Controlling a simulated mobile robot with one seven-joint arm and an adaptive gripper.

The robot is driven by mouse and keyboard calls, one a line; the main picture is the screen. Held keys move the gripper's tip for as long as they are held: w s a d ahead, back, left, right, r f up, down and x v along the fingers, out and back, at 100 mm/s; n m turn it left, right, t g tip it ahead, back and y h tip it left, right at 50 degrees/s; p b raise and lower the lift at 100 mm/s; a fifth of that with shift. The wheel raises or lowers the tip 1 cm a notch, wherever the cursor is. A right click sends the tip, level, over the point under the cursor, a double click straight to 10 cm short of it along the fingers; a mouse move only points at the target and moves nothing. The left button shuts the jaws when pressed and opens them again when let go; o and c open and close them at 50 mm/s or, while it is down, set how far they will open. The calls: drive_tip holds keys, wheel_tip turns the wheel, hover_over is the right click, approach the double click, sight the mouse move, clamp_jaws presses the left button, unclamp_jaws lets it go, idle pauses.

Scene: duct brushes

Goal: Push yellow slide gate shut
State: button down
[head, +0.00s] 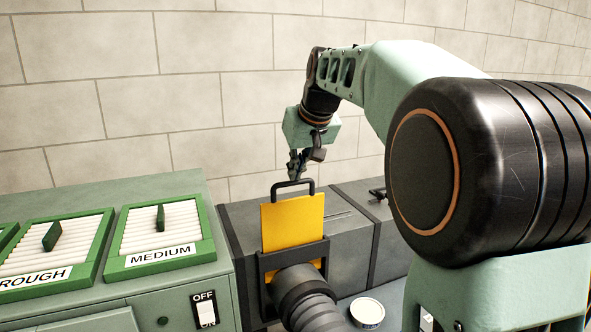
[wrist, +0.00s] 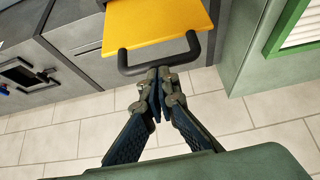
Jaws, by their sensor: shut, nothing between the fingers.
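The yellow slide gate (head: 292,222) stands raised well out of its dark frame (head: 270,263) on the grey duct, with a black handle (head: 292,184) on its top edge. My gripper (head: 296,172) is above and behind the handle in the head view, pointing down. In the wrist view the yellow plate (wrist: 155,24) fills the top middle, and its black handle (wrist: 128,66) lies just beyond my fingertips (wrist: 158,76). My fingers are shut and empty. The fingertips are very close to the handle; I cannot tell whether they touch it.
A green cabinet on the left holds framed brush trays, ROUGH (head: 55,250) and MEDIUM (head: 160,235), and an OFF/ON switch (head: 205,310). A ribbed black hose (head: 305,300) runs in front of the gate. A round white tin (head: 367,312) stands right of it. A block wall is behind.

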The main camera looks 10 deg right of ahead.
wheel_tip(320, 180, down, 12)
drive_tip(key=b, duration=0.7)
drive_tip(key=shift+r, duration=0.4)
drive_tip(key=w+a+r+p+v, duration=0.1)
drive_tip(key=p+v, duration=0.3)
drive_tip(key=v, duration=0.8)
drive_tip(key=shift+w+d+r+p, duration=0.3)
drive_tip(key=shift+w+r+p, duration=0.1)
drive_tip(key=shift+r, duration=0.1)
